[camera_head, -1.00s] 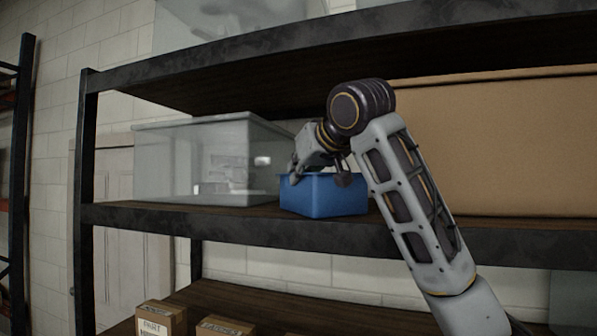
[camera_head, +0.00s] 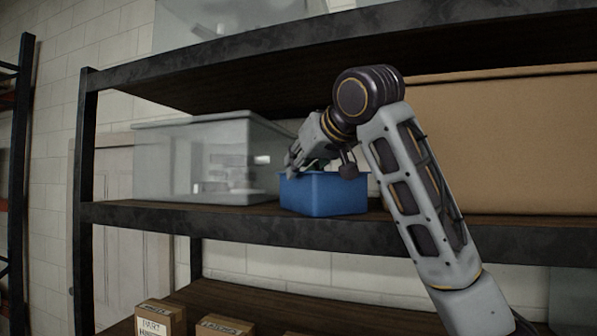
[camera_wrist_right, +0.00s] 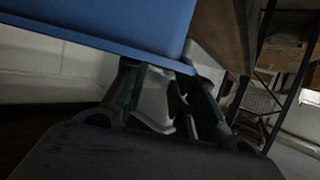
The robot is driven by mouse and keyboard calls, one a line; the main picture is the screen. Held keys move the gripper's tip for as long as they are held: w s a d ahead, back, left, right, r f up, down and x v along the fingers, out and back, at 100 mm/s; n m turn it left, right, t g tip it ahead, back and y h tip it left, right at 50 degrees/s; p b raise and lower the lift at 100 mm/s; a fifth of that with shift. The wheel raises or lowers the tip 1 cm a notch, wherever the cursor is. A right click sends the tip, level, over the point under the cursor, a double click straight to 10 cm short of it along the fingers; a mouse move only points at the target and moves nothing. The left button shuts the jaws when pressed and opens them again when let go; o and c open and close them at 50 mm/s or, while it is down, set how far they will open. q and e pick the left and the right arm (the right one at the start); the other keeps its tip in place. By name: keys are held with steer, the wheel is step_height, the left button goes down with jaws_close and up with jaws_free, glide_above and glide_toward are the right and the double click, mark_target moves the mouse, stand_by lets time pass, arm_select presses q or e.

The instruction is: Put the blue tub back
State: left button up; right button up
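The blue tub (camera_head: 325,196) stands upright on the middle shelf (camera_head: 240,222), near its front edge, between a clear bin and a big cardboard box. My right gripper (camera_head: 319,167) is at the tub's top rim, with its fingers spread apart. In the right wrist view the tub's blue side and rim (camera_wrist_right: 110,25) fill the upper left, just beyond the fingers. The gap between the fingertips (camera_wrist_right: 165,78) shows no tub wall clamped in it. Whether a finger still touches the rim I cannot tell. My left gripper is in no view.
The clear bin (camera_head: 205,160) stands close on the tub's left. The cardboard box (camera_head: 500,140) fills the shelf on the right, behind my right arm. The upper shelf (camera_head: 250,65) hangs above. Small cartons (camera_head: 160,318) stand on the lower shelf.

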steer(key=b+v, duration=0.2)
steer(key=v, duration=0.8)
steer(key=shift+b, duration=0.4)
steer(key=shift+d+f, duration=0.1)
steer(key=shift+f, duration=0.05)
